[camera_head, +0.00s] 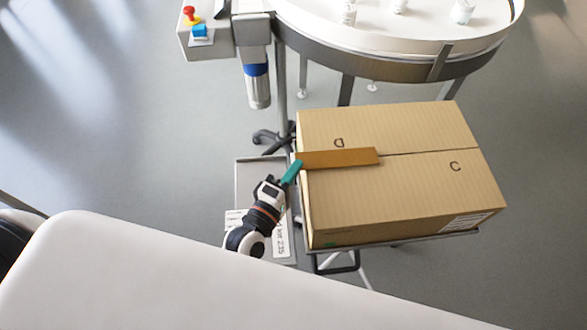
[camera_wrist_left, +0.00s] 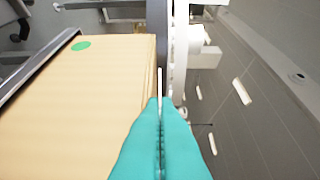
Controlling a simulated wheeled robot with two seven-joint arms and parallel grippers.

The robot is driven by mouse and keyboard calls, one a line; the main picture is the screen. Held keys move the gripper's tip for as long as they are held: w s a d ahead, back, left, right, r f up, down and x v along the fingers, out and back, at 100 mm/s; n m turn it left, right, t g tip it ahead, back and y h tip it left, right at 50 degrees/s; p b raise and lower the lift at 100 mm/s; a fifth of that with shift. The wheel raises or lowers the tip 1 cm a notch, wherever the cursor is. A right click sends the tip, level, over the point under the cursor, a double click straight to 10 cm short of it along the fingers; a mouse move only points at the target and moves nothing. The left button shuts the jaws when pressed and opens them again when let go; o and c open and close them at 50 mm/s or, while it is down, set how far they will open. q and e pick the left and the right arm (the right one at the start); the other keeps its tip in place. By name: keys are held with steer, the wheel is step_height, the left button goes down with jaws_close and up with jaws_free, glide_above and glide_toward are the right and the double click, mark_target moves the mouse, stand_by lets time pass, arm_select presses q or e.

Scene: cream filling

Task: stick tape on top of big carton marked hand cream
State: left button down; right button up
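The big carton (camera_head: 400,200) stands closed at the right in the head view, with its two top flaps meeting along a seam. A brown tape strip (camera_head: 340,158) lies along the left part of that seam, from the left edge to about mid-top. My left gripper (camera_head: 296,167) has its teal fingertips at the carton's left top edge, by the tape's end. In the left wrist view, the fingers (camera_wrist_left: 160,105) are together, beside a carton face (camera_wrist_left: 90,110) with a green dot. I cannot tell whether tape is between them. My right gripper is not in view.
The carton rests on a stand (camera_head: 400,241). A round white table (camera_head: 400,25) with several small white jars is behind it. A panel with a red button (camera_head: 189,14) is at the upper left. A white surface (camera_head: 150,285) fills the lower left foreground. Open floor lies left and right.

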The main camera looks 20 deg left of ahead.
arm_select(q)
steer(key=shift+f, duration=0.2)
steer(key=c, duration=1.6)
jaws_free()
steer(key=b+v, duration=0.2)
steer(key=v, duration=1)
steer(key=shift+r, duration=0.1)
